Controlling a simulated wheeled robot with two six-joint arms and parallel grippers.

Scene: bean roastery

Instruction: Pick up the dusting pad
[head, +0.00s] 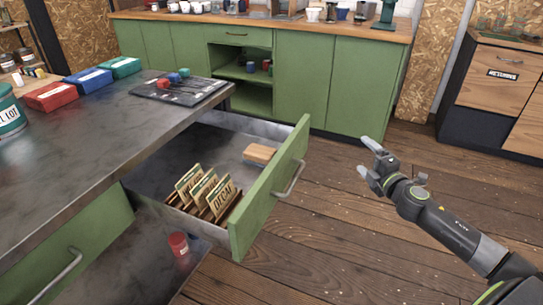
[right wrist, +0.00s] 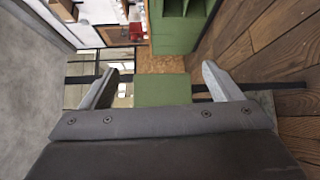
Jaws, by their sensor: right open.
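A small block with a tan wooden top and a pale underside, which looks like the dusting pad (head: 260,153), lies in the open drawer (head: 150,178), towards its far end. My right gripper (head: 366,158) is open and empty. It is in the air to the right of the drawer, beyond the green drawer front (head: 272,190), and apart from the pad. In the right wrist view my right gripper (right wrist: 160,75) shows two spread fingers with nothing between them; the pad cannot be made out there. My left gripper is not in view.
Several seed-packet-like cards marked DECAF (head: 220,200) stand in a rack at the drawer's near end. The drawer's handle (head: 290,180) sticks out to the right. A red-capped jar (head: 179,244) stands below. The dark counter (head: 90,130) overhangs on the left. Open floor (head: 330,240) lies right.

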